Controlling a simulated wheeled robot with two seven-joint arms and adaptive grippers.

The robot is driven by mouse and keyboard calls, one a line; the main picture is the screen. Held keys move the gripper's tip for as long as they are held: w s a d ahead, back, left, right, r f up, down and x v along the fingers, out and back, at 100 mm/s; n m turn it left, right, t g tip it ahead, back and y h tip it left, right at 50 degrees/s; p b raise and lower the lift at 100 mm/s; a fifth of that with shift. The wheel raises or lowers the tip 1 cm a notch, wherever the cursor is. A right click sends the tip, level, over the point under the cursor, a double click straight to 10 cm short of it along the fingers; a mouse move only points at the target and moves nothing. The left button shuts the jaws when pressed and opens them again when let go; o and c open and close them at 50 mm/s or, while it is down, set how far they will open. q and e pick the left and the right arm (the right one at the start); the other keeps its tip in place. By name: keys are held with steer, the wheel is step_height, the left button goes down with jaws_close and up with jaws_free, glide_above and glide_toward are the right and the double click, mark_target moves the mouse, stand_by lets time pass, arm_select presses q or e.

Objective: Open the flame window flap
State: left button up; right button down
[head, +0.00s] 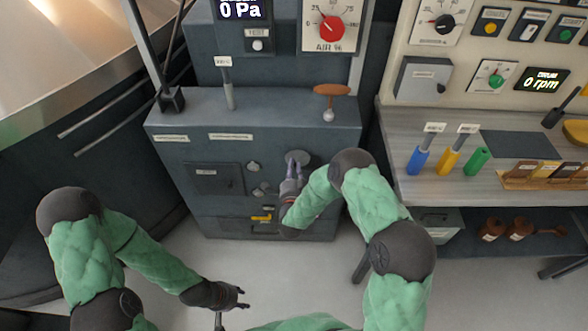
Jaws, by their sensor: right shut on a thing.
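The grey cabinet (345,210) stands in the middle of the head view. A round grey flap (303,156), which looks like the flame window flap, is on the right of its front. My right gripper (294,164) is at this flap and shut on its edge or tab. The fingers and wrist hide part of it, and I cannot tell how far it is swung. My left gripper (243,297) is low in the middle over the floor, with its fingers apart and empty.
A square dark door (215,179), small knobs (254,167) and a yellow handle (262,217) are on the same front. A lever with a brown grip (332,90) rises from the cabinet top. A bench (415,187) with coloured handles stands right. Floor in front is clear.

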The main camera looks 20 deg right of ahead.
stand_by(0.4)
steer(key=c, duration=1.1)
jaws_free()
steer(key=shift+a, duration=0.1)
steer(key=v, duration=1.2)
steer(key=shift+r, duration=0.1)
